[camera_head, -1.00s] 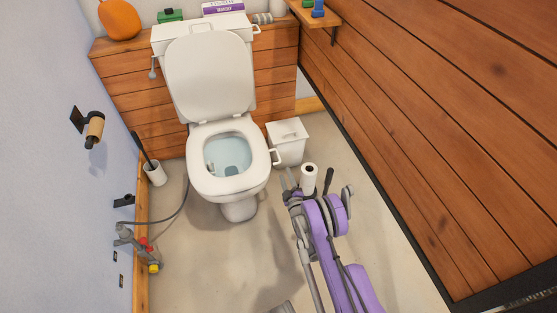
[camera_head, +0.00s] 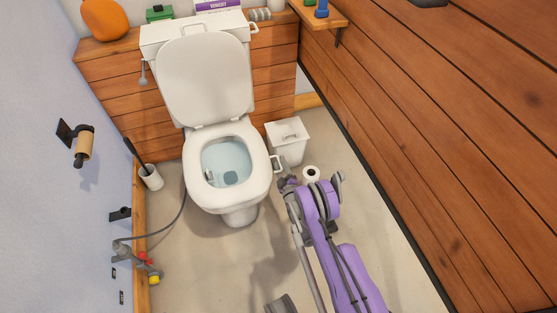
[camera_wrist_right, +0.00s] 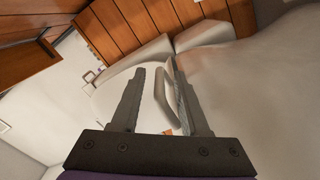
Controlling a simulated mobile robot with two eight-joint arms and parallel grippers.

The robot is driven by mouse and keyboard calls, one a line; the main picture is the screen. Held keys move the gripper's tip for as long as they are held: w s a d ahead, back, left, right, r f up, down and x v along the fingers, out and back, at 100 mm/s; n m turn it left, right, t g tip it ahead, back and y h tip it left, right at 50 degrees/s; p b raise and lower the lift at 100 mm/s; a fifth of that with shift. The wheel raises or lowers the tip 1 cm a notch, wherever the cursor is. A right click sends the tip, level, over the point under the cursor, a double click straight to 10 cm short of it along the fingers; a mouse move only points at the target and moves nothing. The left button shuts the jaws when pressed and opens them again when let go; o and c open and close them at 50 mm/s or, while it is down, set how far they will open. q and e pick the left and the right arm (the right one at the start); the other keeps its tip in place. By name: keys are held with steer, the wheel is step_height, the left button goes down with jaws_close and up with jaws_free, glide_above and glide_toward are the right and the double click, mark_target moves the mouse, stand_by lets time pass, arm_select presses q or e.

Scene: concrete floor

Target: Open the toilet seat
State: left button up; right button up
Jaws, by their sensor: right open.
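The white toilet (camera_head: 239,214) stands against the back wall with its lid (camera_head: 205,85) raised and leaning back. The seat ring (camera_head: 259,185) lies down on the bowl, and water shows inside. A small white loop handle (camera_head: 278,164) sticks out from the ring's right side. My right gripper (camera_head: 281,181) is beside the ring's right edge, close to the handle. In the right wrist view, its two dark fingers (camera_wrist_right: 155,72) are apart, with a white handle (camera_wrist_right: 164,100) appearing between them; contact cannot be told. My left gripper is not in view.
A white bin (camera_head: 287,145) and a paper roll (camera_head: 311,173) stand right of the toilet. A brush holder (camera_head: 152,178), a hose and a wall-mounted roll holder (camera_head: 82,145) are on the left. A wooden wall (camera_head: 430,120) bounds the right side.

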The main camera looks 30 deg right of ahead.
steer(key=shift+s+r, duration=0.1)
steer(key=shift+c, duration=0.6)
jaws_close()
stand_by(0.7)
